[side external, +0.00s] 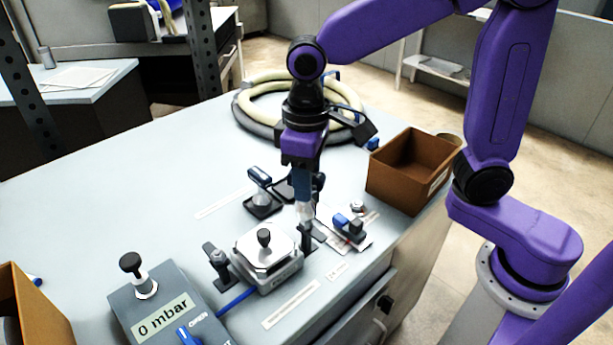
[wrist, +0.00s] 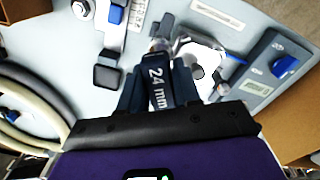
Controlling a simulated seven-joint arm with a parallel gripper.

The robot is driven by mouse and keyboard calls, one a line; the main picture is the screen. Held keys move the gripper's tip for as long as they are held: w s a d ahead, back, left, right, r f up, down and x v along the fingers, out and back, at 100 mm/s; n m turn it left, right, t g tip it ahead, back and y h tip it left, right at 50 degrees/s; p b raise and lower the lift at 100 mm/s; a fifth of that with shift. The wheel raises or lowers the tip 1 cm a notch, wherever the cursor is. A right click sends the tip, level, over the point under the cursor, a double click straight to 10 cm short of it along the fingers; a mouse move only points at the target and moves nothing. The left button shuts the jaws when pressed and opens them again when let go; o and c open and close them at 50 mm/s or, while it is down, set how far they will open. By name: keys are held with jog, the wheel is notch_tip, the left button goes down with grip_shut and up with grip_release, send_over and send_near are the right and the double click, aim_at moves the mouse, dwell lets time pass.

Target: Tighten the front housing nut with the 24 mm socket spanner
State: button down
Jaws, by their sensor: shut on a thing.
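My gripper (side external: 303,190) is shut on the dark blue handle of the 24 mm socket spanner (wrist: 157,88), whose "24 mm" label faces the wrist camera. The gripper (wrist: 157,92) points down, and the spanner's shiny lower part (side external: 305,211) shows below it in the side view. The grey housing (side external: 268,275) has a metal lid with a black knob; it also shows in the wrist view (wrist: 203,62). The spanner is upright beside its right end, above a dark post (side external: 307,238). The front nut is not distinct, and I cannot tell whether the socket touches it.
A grey box (side external: 165,305) reading "0 mbar" stands front left, joined by a blue hose. Blue-handled tools on dark holders stand behind (side external: 262,200) and right (side external: 350,232) of the housing. A brown bin (side external: 410,172) and coiled hoses (side external: 243,108) lie farther back.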

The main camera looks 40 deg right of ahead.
jog(key=shift+f, duration=1.4)
dwell(0.6)
jog(key=shift+m, duration=1.8)
jog(key=shift+m, duration=1.8)
